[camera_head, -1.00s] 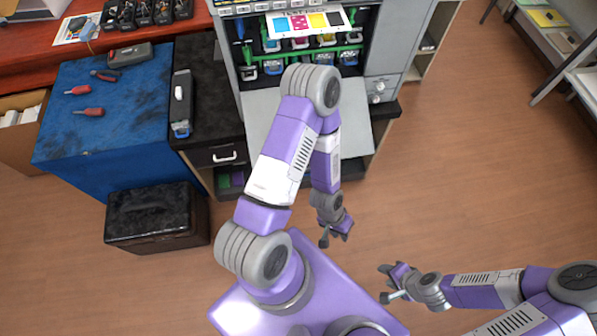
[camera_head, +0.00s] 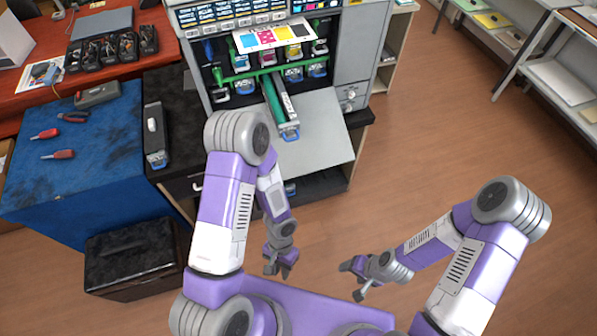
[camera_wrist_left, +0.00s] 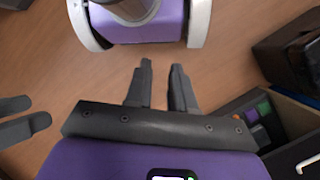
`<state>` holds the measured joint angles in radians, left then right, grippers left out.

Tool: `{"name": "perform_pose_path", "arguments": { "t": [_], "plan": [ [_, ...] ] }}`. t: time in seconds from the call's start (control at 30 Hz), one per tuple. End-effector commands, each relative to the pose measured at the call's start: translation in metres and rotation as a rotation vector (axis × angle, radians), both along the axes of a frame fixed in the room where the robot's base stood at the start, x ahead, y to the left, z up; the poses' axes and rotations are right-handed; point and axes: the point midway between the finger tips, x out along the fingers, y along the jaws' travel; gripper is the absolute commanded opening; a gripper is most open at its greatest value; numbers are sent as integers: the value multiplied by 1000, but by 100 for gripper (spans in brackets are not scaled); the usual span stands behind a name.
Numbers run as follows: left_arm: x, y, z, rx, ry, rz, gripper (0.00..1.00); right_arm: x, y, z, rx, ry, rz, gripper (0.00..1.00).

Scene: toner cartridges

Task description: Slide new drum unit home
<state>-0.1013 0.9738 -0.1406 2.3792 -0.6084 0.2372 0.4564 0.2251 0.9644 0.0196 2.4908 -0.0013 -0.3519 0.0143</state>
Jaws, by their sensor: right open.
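A drum unit (camera_head: 284,111) with a green drum and a blue end handle sticks out of a slot in the open printer (camera_head: 345,55), over the lowered grey front flap (camera_head: 318,142). A similar dark unit (camera_head: 154,128) with a blue end lies on the black cabinet. I cannot tell from their looks which is new. My left gripper (camera_head: 277,270) is open and empty, well in front of the flap; its fingers also show in the left wrist view (camera_wrist_left: 160,75). My right gripper (camera_head: 352,279) is open and empty to its right, away from the printer.
Blue handles of several other units (camera_head: 293,75) show inside the printer beside green levers. A colour-chart sheet (camera_head: 287,33) overhangs them. Tools lie on the blue bench (camera_head: 88,165) at left. A dark box (camera_head: 133,255) stands on the floor. The floor at right is clear.

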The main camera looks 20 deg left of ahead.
Motion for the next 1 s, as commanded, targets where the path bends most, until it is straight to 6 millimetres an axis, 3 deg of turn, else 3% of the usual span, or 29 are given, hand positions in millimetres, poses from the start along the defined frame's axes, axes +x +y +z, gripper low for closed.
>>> {"name": "perform_pose_path", "arguments": {
  "t": [0.03,0.17,0.27,0.3,0.43,0.5,0.6,0.8,1.0],
  "plan": [
    [2,17,-13,101,18,-117,23,0,0,-18,0,0,0,64],
    [36,72,-13,434,-28,-377,23,0,0,-40,0,0,0,64],
    [93,100,3,721,-184,-549,23,0,0,-57,0,0,0,64],
    [120,104,14,834,-276,-607,23,0,0,-64,0,0,0,64],
    [204,86,63,1126,-646,-745,23,0,0,-82,0,0,0,64],
    [234,65,89,1221,-840,-783,23,0,0,-89,0,0,0,64],
    [261,37,120,1298,-1065,-812,23,0,0,-95,0,0,0,64],
    [279,7,150,1341,-1283,-827,23,0,0,-99,0,0,1,64],
    [293,14,155,1344,-1296,-825,23,0,0,-94,0,0,1,64]
  ]
}}
